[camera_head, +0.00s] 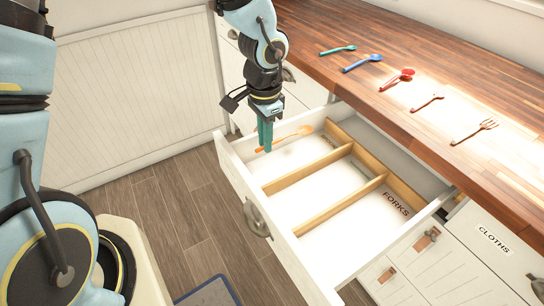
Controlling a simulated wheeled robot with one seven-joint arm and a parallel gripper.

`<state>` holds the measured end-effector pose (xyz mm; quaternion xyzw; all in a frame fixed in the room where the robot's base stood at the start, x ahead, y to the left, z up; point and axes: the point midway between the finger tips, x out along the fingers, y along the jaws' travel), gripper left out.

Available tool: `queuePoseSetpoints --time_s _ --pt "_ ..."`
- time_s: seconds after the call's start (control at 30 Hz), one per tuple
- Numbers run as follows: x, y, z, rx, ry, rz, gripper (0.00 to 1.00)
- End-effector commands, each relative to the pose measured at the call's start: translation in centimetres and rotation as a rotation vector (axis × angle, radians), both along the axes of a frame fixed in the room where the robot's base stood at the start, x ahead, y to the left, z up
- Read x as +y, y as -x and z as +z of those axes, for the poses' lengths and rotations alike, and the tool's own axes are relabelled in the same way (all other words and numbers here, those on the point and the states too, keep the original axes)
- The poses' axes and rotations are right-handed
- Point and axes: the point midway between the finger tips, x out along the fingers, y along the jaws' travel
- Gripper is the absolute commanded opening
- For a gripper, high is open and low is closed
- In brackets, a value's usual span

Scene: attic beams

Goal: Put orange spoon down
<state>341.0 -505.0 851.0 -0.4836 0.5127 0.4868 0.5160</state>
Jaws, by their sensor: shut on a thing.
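My gripper (265,139) points down over the left compartment of the open drawer (304,238) and is shut on the orange spoon (287,138). The spoon lies roughly level in the jaws, its bowl toward the right and its handle end showing at the left. It is at or just above the drawer's left compartment; whether it touches the floor of the drawer I cannot tell. Wooden dividers (312,170) split the drawer, and one compartment floor carries the label FORKS (396,203). Other labels are partly hidden.
The wooden countertop (424,60) behind the drawer holds a teal spoon (338,50), a blue spoon (362,62), red utensils (397,79) and a wooden fork (475,131). A shut drawer labelled CLOTHS (493,240) is at the right. The drawer compartments look empty.

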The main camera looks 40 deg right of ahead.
Motion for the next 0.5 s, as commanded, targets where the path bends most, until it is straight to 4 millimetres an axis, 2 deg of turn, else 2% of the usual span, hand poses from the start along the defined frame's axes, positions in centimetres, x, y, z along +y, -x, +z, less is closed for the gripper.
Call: queuePoseSetpoints --time_s 0.5 --pt "0.1 0.1 -5.5 0.001 -0.002 -0.003 0.00"
